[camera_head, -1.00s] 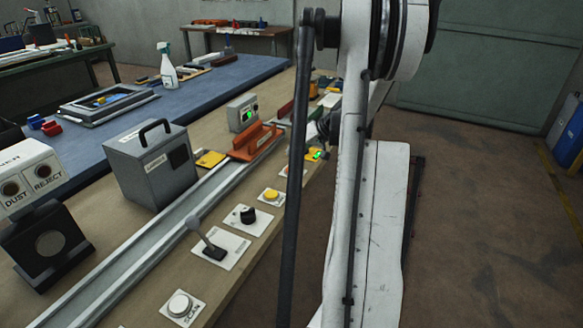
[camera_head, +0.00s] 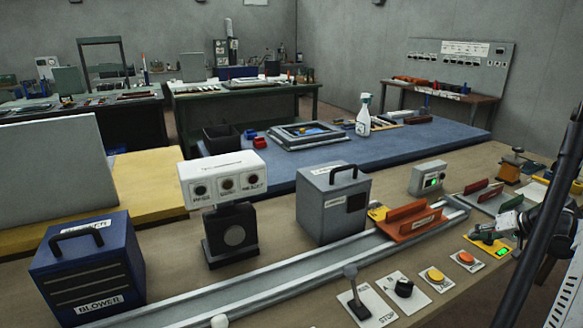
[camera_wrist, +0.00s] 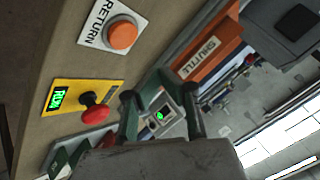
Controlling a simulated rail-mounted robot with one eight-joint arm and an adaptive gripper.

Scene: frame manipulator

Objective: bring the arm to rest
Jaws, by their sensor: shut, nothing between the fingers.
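My arm (camera_head: 545,240) shows at the right edge of the head view. My gripper (camera_head: 500,222) is small there, beside the yellow panel with a green display (camera_head: 503,252), above the bench. I cannot tell whether the gripper touches anything.
The orange shuttle block (camera_head: 410,220) sits on the metal rail (camera_head: 290,275). A lever (camera_head: 353,290), a black knob (camera_head: 403,288), a yellow button (camera_head: 435,275) and an orange button (camera_head: 465,257) line the bench front. A grey box (camera_head: 333,205) stands behind the rail.

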